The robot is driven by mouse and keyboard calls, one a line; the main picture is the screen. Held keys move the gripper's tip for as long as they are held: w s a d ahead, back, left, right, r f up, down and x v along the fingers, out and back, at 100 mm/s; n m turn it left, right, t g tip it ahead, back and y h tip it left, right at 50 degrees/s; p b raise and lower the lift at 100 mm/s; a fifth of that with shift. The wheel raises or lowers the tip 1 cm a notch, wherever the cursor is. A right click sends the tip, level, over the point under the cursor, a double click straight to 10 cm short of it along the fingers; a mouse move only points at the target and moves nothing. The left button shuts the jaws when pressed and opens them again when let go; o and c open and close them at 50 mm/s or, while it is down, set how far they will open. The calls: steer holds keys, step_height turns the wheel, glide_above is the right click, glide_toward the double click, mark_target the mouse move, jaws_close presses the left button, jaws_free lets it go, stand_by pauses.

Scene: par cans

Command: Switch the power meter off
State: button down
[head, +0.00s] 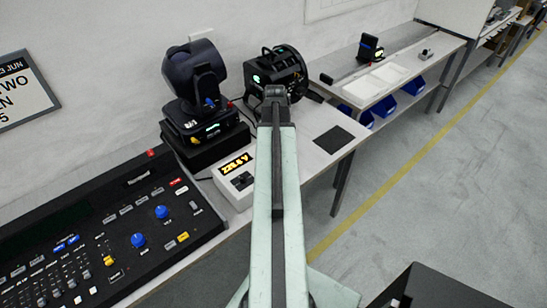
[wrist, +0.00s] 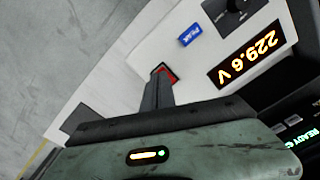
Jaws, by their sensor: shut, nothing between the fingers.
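The power meter (head: 234,184) is a white box on the bench, partly hidden behind my arm in the head view. Its display (wrist: 246,55) is lit and reads 229.6 V in the wrist view, where it appears upside down. A dark knob (wrist: 237,5) and a blue PEAK button (wrist: 189,35) are on its top face. A red switch (wrist: 170,72) in a dark frame sits lower left of the PEAK button. My gripper (wrist: 158,84) is shut and empty, its tips over the switch and partly covering it. I cannot tell whether they touch it.
A lighting console (head: 110,235) lies left of the meter. A moving-head light (head: 197,90) stands behind it, and a round black lamp (head: 280,68) stands farther right. A dark mat (head: 334,139) lies on the bench right of my arm.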

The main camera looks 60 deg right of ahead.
steer(key=shift+f+b, duration=0.9)
stand_by(0.8)
step_height(320, 180, up, 7)
steer(key=p, duration=0.7)
steer(key=shift+r, duration=0.1)
stand_by(0.3)
